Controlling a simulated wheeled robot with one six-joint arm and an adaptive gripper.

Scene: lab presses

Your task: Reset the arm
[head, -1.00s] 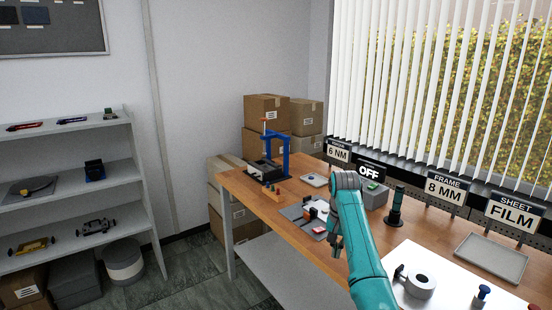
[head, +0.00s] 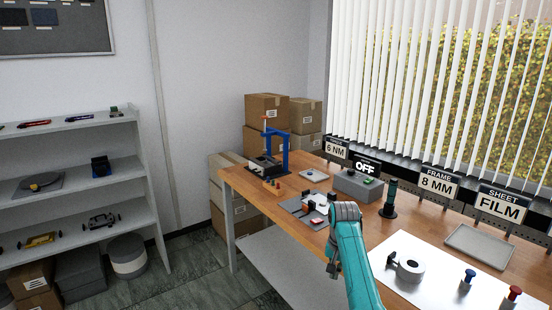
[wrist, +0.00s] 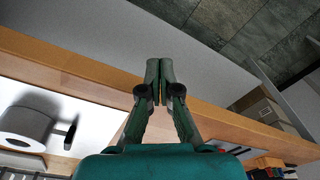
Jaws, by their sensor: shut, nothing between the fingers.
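My teal arm (head: 352,270) rises from the bottom of the head view, bent over the front edge of the wooden bench (head: 240,184). My gripper (head: 332,268) points downward beside that edge and is small in this view. In the wrist view my gripper (wrist: 160,66) has its two dark green fingers together, with nothing between them. Its fingertips lie over the bench's front edge and the grey surface beyond, touching nothing that I can make out.
A blue press (head: 275,155) stands at the bench's far end. Shelves (head: 75,175) stand left. Floor between is clear.

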